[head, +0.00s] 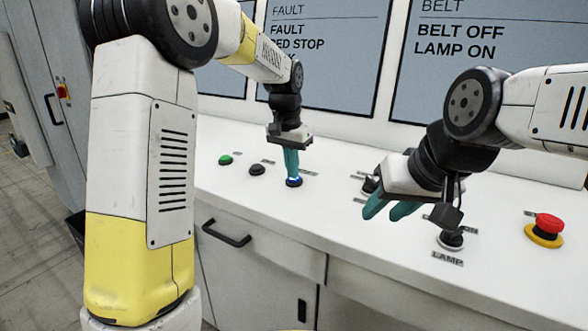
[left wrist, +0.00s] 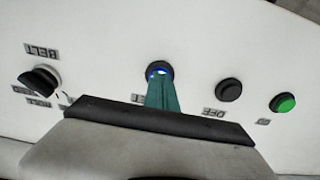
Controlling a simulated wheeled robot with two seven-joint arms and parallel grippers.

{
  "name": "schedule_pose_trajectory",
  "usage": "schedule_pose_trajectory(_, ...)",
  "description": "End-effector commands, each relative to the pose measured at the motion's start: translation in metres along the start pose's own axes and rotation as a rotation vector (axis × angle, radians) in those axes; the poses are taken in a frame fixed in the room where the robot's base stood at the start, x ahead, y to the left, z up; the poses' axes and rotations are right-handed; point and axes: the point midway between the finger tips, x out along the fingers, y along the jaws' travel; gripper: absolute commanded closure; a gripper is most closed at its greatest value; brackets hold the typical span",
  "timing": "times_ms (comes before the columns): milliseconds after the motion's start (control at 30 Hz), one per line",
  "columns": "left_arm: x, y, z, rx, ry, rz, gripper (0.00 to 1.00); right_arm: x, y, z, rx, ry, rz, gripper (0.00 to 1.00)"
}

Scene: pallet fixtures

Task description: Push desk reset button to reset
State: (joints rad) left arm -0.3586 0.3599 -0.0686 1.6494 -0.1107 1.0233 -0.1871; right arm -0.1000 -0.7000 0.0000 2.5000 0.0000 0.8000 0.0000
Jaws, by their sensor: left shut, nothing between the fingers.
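The reset button is a blue, lit button (head: 294,182) in a dark ring on the white desk; it also shows in the left wrist view (left wrist: 159,69). My left gripper (head: 291,172) points down with its teal fingers shut and empty. Its fingertips (left wrist: 161,80) are at the blue button and cover part of it. I cannot tell whether the button is pressed in. My right gripper (head: 388,212) hangs above the desk to the right, its two teal fingers apart and empty.
A green button (head: 225,159) and a black button (head: 257,169) sit left of the blue one. A lamp knob (head: 450,239) and a red mushroom button (head: 547,227) on a yellow base are to the right. Screens (head: 330,55) stand behind the desk.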

Motion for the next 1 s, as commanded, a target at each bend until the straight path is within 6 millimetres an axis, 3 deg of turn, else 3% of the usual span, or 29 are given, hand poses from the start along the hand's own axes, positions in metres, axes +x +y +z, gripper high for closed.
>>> schedule_pose_trajectory(300, 0.022, -0.001, 0.001, -0.001, -0.004, 0.0, 1.0, 0.0, 0.0, 0.0, 0.0, 0.0, 0.0, 0.64)
schedule_pose_trajectory(633, 0.023, -0.001, 0.002, -0.002, -0.008, 0.001, 1.0, 0.0, 0.0, 0.0, 0.0, 0.0, 0.0, 0.64)
schedule_pose_trajectory(767, 0.011, -0.001, 0.003, -0.003, -0.003, -0.001, 1.0, 0.0, 0.0, 0.0, 0.0, 0.0, 0.0, 0.64)
schedule_pose_trajectory(1000, -0.045, 0.0, 0.004, -0.003, 0.02, -0.005, 1.0, 0.0, 0.0, 0.0, 0.0, 0.0, 0.0, 0.64)
